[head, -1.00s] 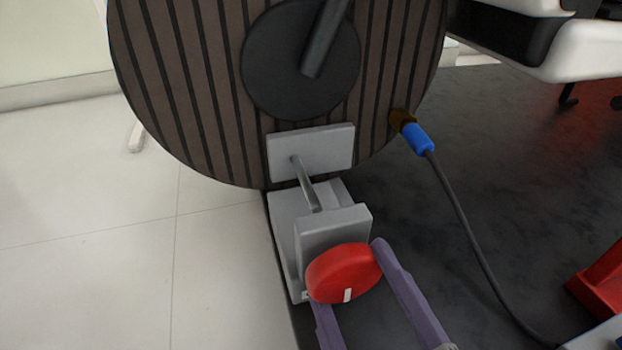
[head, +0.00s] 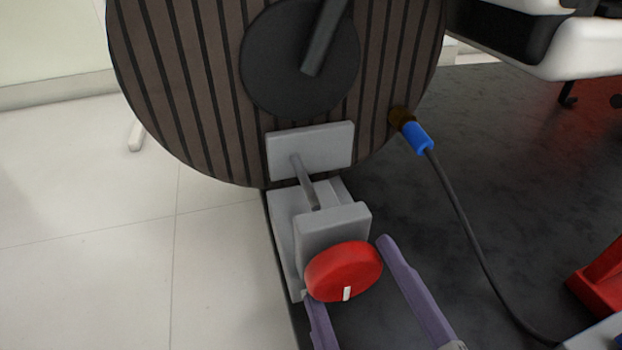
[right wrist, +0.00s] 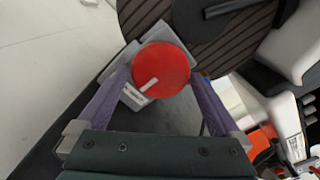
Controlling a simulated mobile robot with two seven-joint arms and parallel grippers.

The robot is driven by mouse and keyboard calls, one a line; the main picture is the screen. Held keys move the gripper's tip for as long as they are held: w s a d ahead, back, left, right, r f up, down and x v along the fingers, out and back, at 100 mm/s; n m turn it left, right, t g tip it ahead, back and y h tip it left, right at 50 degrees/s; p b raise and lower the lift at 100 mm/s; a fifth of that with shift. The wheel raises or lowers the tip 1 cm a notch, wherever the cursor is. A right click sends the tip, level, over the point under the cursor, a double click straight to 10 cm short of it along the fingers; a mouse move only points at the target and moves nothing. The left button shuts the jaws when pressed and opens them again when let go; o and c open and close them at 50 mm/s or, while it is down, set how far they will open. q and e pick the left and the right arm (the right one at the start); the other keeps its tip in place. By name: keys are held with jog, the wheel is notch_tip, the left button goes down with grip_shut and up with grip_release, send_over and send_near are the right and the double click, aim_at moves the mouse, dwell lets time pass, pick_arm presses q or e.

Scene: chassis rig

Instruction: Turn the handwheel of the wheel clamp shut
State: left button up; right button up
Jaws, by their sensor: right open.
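The red handwheel (head: 343,271) with a white mark on its face sits on the front of the grey wheel clamp (head: 333,222). The clamp's rod (head: 306,184) runs to a grey pad (head: 311,150) that lies against or very close to the large ribbed wheel (head: 190,90). My right gripper (head: 345,272) is open, with one purple finger on each side of the handwheel. A gap shows between the right-hand finger and the wheel. In the right wrist view the handwheel (right wrist: 160,69) lies between the open fingertips. My left gripper is not seen.
A blue connector (head: 418,138) with a dark cable (head: 470,235) joins the ribbed wheel on the right; the cable runs down the dark surface (head: 540,170). A red object (head: 600,280) stands at the right edge. Pale floor (head: 90,260) is clear on the left.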

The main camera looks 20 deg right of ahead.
jog(key=s+p, duration=0.2)
jog(key=s, duration=0.7)
jog(key=shift+d, duration=0.15)
jog(key=shift+s, duration=0.45)
